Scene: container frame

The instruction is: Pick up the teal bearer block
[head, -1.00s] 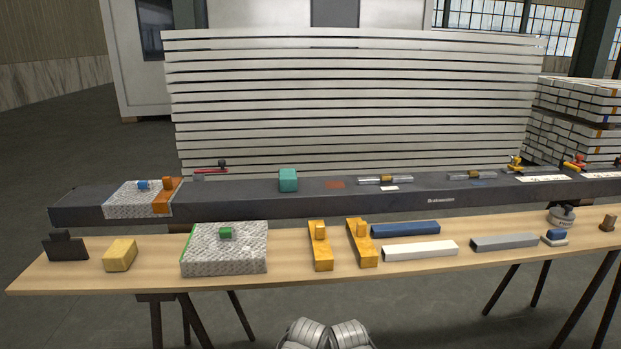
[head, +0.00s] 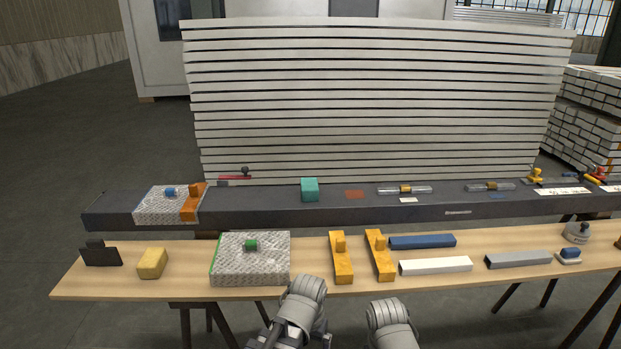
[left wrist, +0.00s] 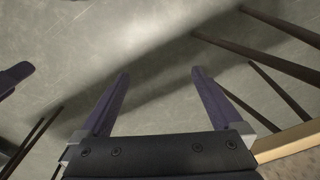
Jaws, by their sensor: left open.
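The teal bearer block (head: 310,189) stands on the long dark beam (head: 262,211) behind the table, a little left of the picture's middle. In the head view my two arms show at the bottom, below the table's front edge, and no gripper fingers can be made out there. In the left wrist view my left gripper (left wrist: 158,75) is open and empty, its two fingers spread over bare floor and well away from the block. The block is not in the left wrist view.
The wooden table (head: 185,290) stands in front of the beam. It carries a grey textured slab (head: 232,273), two orange blocks (head: 342,265), a yellow block (head: 152,263) and several bars. A red-handled tool (head: 235,177) and clear tubes (head: 404,190) lie on the beam beside the block.

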